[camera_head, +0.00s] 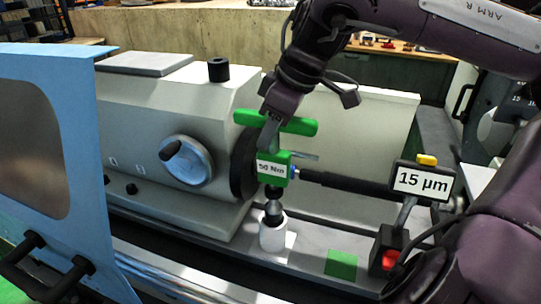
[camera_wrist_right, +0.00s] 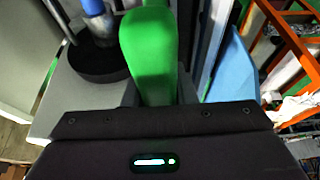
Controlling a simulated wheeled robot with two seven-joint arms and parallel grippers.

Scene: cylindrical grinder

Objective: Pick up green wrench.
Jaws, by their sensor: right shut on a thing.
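The green wrench (camera_head: 298,125) has a T-shaped green handle and a green block labelled "50 Nm" (camera_head: 272,169). In the head view it stands upright, with its dark metal lower end at a white cylindrical holder (camera_head: 273,236). I cannot tell whether the tip is still inside the holder. My right gripper (camera_head: 270,132) comes down from above and is shut on the green handle. In the right wrist view the green handle (camera_wrist_right: 150,50) fills the space between the fingers. My left gripper is not in view.
The grinder's grey body with a round dial (camera_head: 186,161) stands close to the left of the wrench. A dark horizontal shaft (camera_head: 345,182) lies right behind it. A gauge labelled "15 µm" (camera_head: 422,181) stands to the right. A blue door panel (camera_head: 60,150) is at the left.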

